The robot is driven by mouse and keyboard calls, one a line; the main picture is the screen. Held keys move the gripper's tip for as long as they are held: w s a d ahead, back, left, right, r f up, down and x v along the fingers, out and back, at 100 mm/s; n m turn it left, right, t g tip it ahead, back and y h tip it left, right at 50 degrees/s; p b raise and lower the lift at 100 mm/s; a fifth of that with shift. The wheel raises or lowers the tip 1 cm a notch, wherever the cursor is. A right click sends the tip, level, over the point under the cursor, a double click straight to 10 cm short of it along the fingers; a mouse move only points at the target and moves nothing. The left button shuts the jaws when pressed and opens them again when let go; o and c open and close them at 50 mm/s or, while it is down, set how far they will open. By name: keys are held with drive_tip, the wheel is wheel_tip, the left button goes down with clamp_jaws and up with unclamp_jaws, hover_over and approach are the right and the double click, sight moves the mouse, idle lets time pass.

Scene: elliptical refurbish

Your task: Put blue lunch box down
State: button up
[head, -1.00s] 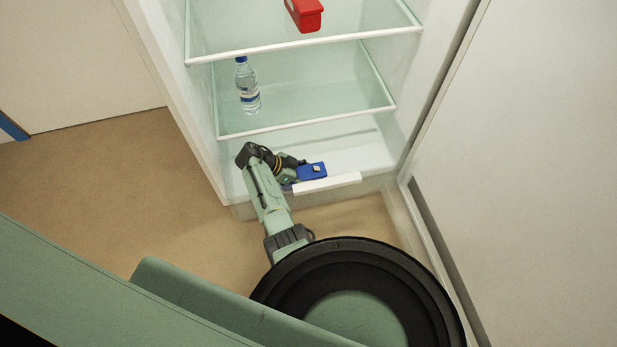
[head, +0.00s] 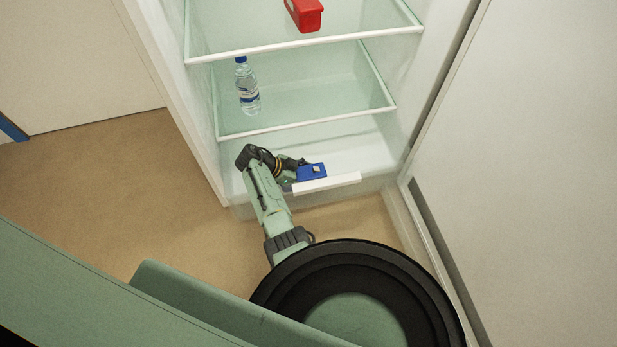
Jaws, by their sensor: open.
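The blue lunch box (head: 311,172) is on the bottom level of the open white fridge, just behind its low front lip. A small pale patch shows on its top. My gripper (head: 300,163) is at the left end of the lunch box, at its upper left edge. The jaws are open, but the fingers are small and partly hidden by the wrist, so I cannot tell whether they touch the box.
A glass shelf (head: 320,115) above holds a water bottle (head: 248,88) at its left. A higher shelf (head: 300,48) holds a red container (head: 306,15). The white front lip (head: 326,184) borders the bottom level. Bottom space right of the box is clear.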

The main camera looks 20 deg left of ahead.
sight(299, 174)
drive_tip(key=shift+a+r+p, duration=0.1)
drive_tip(key=shift+r+p, duration=0.2)
drive_tip(key=shift+r, duration=0.15)
drive_tip(key=v, duration=0.7)
idle(0.8)
